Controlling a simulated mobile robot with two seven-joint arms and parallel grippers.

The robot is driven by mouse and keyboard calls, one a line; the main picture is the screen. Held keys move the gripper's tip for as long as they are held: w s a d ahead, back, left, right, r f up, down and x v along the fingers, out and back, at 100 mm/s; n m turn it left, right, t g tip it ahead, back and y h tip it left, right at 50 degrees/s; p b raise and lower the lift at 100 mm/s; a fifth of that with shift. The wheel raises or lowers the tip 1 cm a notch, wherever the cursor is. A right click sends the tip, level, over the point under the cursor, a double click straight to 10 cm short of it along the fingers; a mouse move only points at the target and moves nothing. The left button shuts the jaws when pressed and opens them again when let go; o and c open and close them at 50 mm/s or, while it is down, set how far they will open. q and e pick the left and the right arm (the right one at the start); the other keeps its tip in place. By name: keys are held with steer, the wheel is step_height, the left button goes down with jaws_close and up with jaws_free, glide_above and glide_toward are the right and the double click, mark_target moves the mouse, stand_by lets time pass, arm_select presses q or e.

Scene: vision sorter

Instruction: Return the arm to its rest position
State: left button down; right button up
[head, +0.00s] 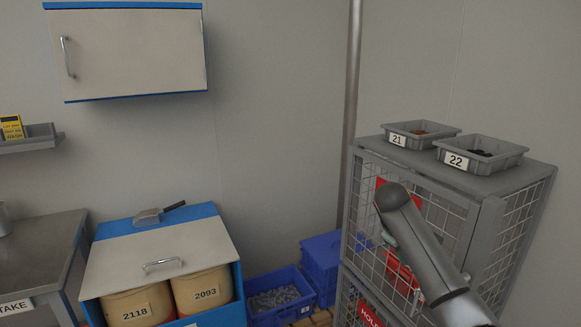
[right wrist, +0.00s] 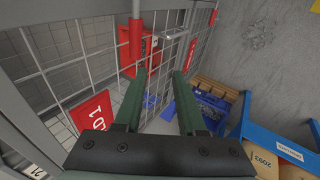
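My right arm (head: 425,255) comes in from the lower right of the head view, in front of the wire cage (head: 473,213). Its gripper cannot be made out there. In the right wrist view my right gripper (right wrist: 157,74) has its two green fingers apart, with nothing between them. Past the fingertips are the cage mesh, a red part (right wrist: 135,45) and blue crates (right wrist: 195,112) lower down. I cannot tell whether the fingers touch the mesh. My left gripper is in neither view.
Grey bins 21 (head: 421,134) and 22 (head: 480,155) stand on the cage. A blue cabinet holds drums 2118 (head: 130,306) and 2093 (head: 203,290), with a scoop (head: 160,213) on top. A blue crate (head: 280,296) stands beside it. A wall cabinet (head: 130,52) hangs upper left.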

steer(key=s+a+f+t+y, duration=0.15)
steer(key=s+a+f, duration=0.25)
steer(key=f, duration=0.7)
steer(key=s+a+f+t+y, duration=0.1)
steer(key=s+a+f+y, duration=0.15)
steer(key=f, duration=0.75)
steer(key=s+a+f+y+p, duration=0.1)
steer(key=s+a+f, duration=0.25)
steer(key=s, duration=0.35)
steer(key=s+a+f+y+p, duration=0.1)
steer(key=s+a+f, duration=0.1)
steer(key=s+f, duration=0.35)
steer(key=s+a+r+m+t+y, duration=0.1)
steer(key=s, duration=0.7)
steer(key=s+a+r+m+t, duration=0.1)
steer(key=s+m+t, duration=0.1)
steer(key=s, duration=0.7)
steer(key=shift+s+a+r+y, duration=0.25)
steer(key=shift+s+r+y, duration=0.05)
steer(key=shift+y, duration=0.1)
